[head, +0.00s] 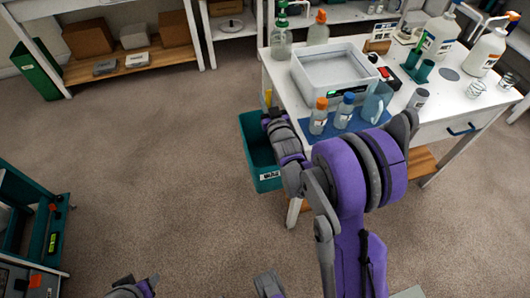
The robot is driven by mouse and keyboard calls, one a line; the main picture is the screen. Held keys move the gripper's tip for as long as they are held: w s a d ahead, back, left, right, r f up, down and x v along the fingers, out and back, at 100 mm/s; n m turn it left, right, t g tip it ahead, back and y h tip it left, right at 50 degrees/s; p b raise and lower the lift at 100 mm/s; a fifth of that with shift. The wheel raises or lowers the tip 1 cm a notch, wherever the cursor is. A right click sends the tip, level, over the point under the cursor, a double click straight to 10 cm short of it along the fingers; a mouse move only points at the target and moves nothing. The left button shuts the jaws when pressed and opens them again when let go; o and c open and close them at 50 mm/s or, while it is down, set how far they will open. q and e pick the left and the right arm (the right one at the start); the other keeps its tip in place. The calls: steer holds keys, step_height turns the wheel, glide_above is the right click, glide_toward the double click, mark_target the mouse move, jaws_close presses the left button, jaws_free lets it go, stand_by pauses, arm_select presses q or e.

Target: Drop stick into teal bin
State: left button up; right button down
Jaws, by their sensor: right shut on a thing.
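The teal bin (262,180) stands on the carpet against the left side of the white table, with a white label on its front. My right arm reaches forward from the bottom right, and my right gripper (268,118) is above the bin's far part, beside the table's left edge. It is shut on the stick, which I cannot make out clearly. A small yellow thing (268,97) shows just beyond the gripper; I cannot tell if it is part of the stick. My arm hides part of the bin.
The white table (455,100) holds a pale tray-like machine (333,68), a blue mat with small bottles (318,116), a jug (376,103) and several pump bottles. A teal cart (40,230) stands at the left. Shelves line the back. The carpet between is clear.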

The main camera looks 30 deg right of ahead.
mark_target(267, 93)
step_height(267, 93, down, 5)
steer(key=b, duration=0.3)
steer(key=shift+f, duration=0.1)
steer(key=c, duration=0.7)
jaws_free()
steer(key=shift+c, duration=0.2)
step_height(267, 93, up, 10)
steer(key=p, duration=0.2)
steer(key=shift+p, duration=0.3)
